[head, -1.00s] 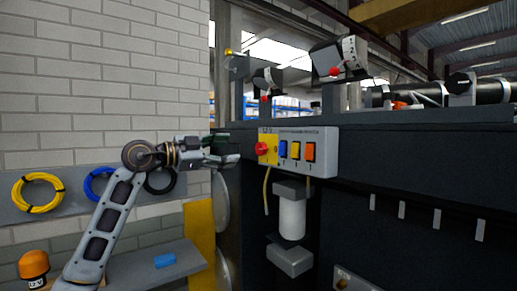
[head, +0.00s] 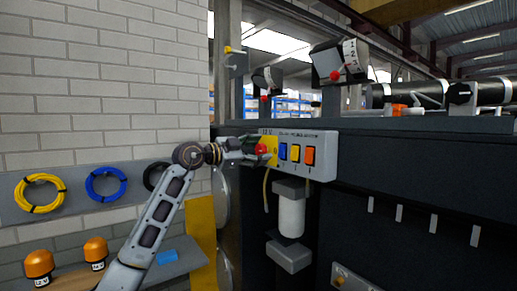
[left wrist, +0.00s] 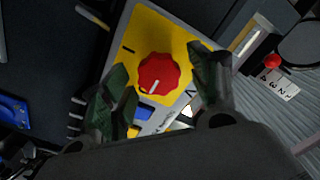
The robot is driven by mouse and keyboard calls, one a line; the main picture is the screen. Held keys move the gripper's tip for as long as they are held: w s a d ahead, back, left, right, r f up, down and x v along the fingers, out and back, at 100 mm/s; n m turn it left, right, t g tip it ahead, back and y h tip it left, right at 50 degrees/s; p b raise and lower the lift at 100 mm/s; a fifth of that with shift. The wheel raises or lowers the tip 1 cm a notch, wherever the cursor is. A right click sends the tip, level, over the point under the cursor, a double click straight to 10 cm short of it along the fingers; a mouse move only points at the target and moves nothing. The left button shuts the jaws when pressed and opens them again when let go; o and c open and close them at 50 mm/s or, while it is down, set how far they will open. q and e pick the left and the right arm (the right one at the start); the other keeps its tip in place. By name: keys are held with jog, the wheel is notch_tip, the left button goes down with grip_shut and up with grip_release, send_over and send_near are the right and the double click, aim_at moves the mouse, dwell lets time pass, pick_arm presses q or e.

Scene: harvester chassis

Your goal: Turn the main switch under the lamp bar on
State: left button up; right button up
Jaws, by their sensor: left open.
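The main switch is a red round knob (head: 262,149) on a yellow plate at the left end of the grey switch box (head: 325,155). In the left wrist view the red knob (left wrist: 160,73) carries a white mark on its lower edge, and the yellow plate (left wrist: 140,30) has a dark bar mark at its left. My left gripper (head: 252,150) is at the knob. Its two fingers are open, one on either side of the knob in the left wrist view (left wrist: 160,65). I cannot tell whether they touch it. My right gripper is out of view.
Blue and orange rocker switches (head: 295,153) sit right of the knob. Lamps (head: 340,62) stand above the box. A white cylinder (head: 291,215) hangs below it. Cable coils (head: 40,193) hang on the left wall, and orange beacons (head: 95,249) stand on the shelf below.

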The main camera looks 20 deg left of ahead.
pick_arm(q)
jog(key=shift+w+d, duration=0.1)
jog(key=shift+c, duration=0.4)
jog(key=c, duration=0.9)
jog(key=shift+c, duration=0.2)
